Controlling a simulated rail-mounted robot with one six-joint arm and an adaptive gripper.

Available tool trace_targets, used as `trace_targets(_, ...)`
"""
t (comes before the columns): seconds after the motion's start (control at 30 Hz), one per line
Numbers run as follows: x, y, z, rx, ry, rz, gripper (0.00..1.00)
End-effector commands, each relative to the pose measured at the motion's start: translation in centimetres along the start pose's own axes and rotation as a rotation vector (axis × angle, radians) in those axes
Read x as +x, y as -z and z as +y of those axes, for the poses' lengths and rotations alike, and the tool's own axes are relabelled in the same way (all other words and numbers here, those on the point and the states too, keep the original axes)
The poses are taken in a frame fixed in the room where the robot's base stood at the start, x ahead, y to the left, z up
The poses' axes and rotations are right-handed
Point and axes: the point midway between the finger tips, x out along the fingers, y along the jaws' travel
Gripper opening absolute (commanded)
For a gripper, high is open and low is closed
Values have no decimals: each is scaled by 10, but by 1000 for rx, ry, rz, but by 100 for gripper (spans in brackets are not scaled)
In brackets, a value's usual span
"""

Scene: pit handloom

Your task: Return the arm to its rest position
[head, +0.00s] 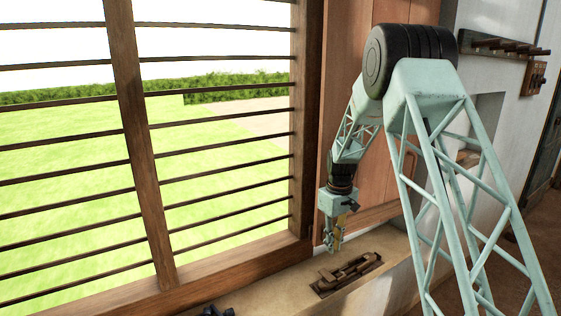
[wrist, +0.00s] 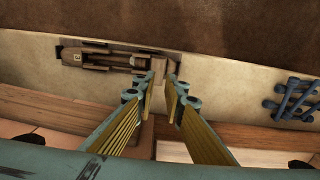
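My mint-green lattice arm (head: 440,140) rises at the right of the head view and bends down at its black joint. My gripper (head: 334,246) hangs pointing down just over the window sill, above a recess with wooden pieces (head: 348,273). In the wrist view, my gripper's two yellow-padded fingers (wrist: 161,86) stand apart with a gap between them, and I see nothing held. A small wooden block (wrist: 158,66) at the end of the recess shows just beyond the fingertips; I cannot tell whether they touch it.
The barred wooden window (head: 140,150) fills the left. A wooden shutter (head: 350,60) stands behind my arm. A dark blue item (wrist: 293,99) lies on the sill, partly cut off in the head view (head: 218,311). A peg rack (head: 500,46) is on the wall at right.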

Motion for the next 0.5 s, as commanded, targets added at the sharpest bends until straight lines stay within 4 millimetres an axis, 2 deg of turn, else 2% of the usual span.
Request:
trace_targets(0.1,-26,-8,-5,15,-6,11,10)
trace_targets(0.5,-104,-44,-25,70,-21,38,10)
